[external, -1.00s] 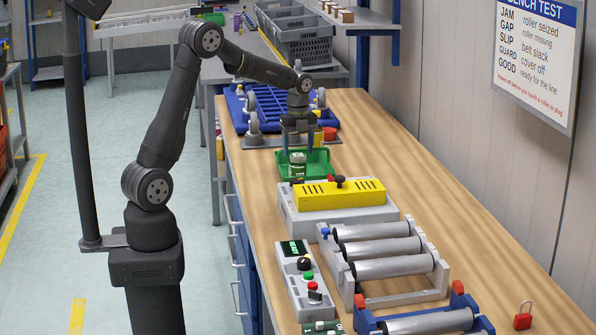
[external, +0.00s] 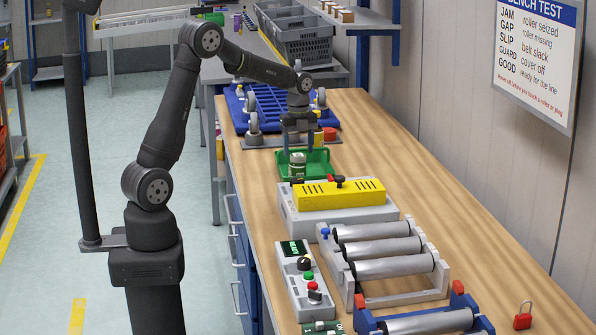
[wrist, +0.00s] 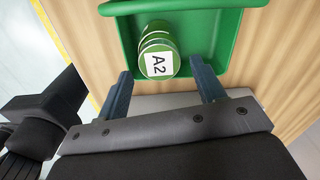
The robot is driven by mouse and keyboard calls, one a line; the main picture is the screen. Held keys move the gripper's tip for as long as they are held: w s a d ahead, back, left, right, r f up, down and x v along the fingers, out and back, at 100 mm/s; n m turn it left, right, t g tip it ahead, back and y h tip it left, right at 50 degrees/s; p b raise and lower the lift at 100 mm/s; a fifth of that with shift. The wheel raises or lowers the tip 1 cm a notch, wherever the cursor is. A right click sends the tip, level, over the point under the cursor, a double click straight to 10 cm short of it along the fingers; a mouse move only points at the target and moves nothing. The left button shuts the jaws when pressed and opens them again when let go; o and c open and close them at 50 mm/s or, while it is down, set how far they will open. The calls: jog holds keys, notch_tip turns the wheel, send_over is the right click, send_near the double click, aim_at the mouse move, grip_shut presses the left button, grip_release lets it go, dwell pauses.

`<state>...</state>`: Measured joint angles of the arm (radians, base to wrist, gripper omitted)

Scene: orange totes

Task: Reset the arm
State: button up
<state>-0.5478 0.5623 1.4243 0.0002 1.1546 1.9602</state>
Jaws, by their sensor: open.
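My gripper (external: 297,143) points down over the near part of a green tray (external: 316,163) on the wooden bench. Its two fingers also show in the wrist view (wrist: 163,92), spread apart. A green and white can (external: 298,163) labelled A2 stands in the tray; in the wrist view the can (wrist: 157,50) sits ahead of the fingertips, roughly between them, not clearly touched. Part of the tray (wrist: 215,40) is hidden by the fingers.
Close in front of the tray is a grey unit with a yellow cover (external: 338,194). Metal rollers (external: 385,250), a control box (external: 303,282) and a red padlock (external: 523,316) lie nearer. A blue rack (external: 270,110) stands behind.

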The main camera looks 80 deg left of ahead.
aim_at(298, 155)
notch_tip(298, 155, down, 9)
jog(key=shift+r, duration=2.15)
